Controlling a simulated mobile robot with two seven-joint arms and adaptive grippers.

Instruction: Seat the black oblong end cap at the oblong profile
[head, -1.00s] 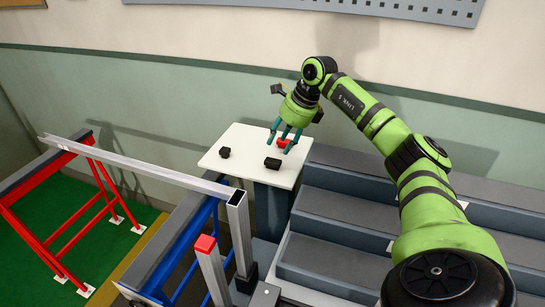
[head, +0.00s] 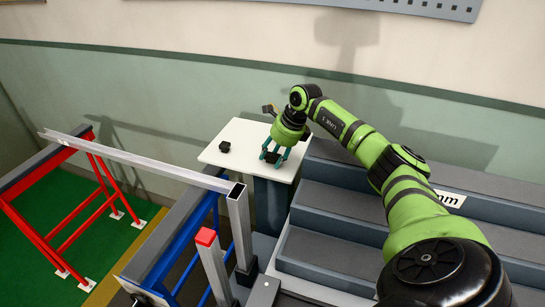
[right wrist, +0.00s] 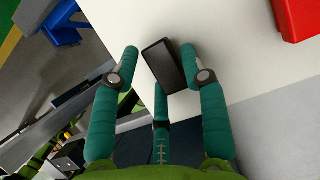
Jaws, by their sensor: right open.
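The black oblong end cap (head: 271,157) lies on the white tabletop (head: 232,170), below my right gripper (head: 274,156). In the right wrist view the cap (right wrist: 164,66) shows as a dark rectangular block, tilted in the picture, between the spread fingers of my right gripper (right wrist: 163,88). The fingers are open, and I cannot tell whether any touches the cap. An upright silver profile (head: 239,232) with a dark rectangular open top stands in front of the table; it looks like the oblong profile. My left gripper is out of view.
A smaller black cap (head: 224,147) lies to the left on the tabletop. A red block (right wrist: 298,18) lies near the cap in the right wrist view. A shorter post with a red top (head: 206,238) and a long horizontal bar (head: 130,159) are nearby. Grey steps (head: 335,212) rise at right.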

